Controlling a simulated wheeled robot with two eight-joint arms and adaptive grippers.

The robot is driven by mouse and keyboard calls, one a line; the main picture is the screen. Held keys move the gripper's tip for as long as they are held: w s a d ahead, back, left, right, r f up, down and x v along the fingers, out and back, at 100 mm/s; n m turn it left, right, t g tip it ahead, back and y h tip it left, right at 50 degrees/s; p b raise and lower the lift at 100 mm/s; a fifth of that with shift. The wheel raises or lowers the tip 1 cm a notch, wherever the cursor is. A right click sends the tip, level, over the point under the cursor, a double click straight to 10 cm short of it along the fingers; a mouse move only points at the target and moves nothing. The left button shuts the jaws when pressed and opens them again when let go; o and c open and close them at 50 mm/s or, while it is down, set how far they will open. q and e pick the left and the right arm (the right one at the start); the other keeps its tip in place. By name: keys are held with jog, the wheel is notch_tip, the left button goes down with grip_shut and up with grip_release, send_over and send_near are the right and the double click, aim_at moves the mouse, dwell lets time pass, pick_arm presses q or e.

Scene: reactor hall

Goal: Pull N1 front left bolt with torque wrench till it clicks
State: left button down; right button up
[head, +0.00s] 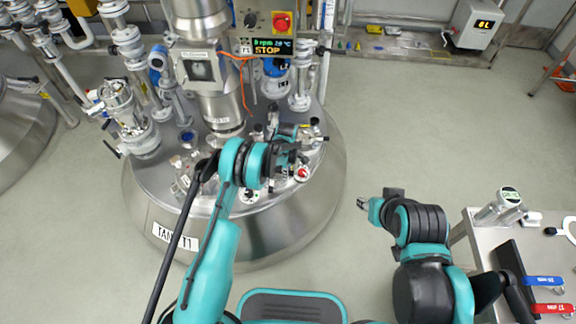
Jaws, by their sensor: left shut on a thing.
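The steel tank (305,212) labelled TANK T1 stands in the middle, its lid crowded with nozzles, clamps and bolts. My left gripper (290,152) is over the right part of the lid, pointing right among the fittings. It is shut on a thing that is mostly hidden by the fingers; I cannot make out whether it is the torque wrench. The N1 front left bolt cannot be told apart from the other small fittings here. My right gripper (366,204) is in the air right of the tank, pointing left, and too small to tell open or shut.
A bench (478,243) at the right edge carries a blue-handled tool (543,281), a red-handled tool (552,309) and a metal cylinder (497,207). An agitator column (222,100) and a display panel (268,47) reading STOP rise behind the gripper.

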pick_arm(q)
jog(key=s+a+m, duration=0.9)
jog(key=a+m, duration=0.2)
jog(key=m, duration=0.3)
jog(key=shift+s+a, duration=0.15)
jog(key=shift+s, duration=0.25)
jog(key=w+d+n, duration=0.3)
jog(key=n, duration=0.1)
jog(key=w+d+n, duration=0.3)
jog(key=d+n, duration=0.1)
jog(key=n, duration=0.1)
jog(key=w+d+n, duration=0.4)
jog(key=n, duration=0.1)
jog(key=shift+d, duration=0.2)
jog(key=w+n, duration=0.5)
jog(key=shift+w, duration=0.15)
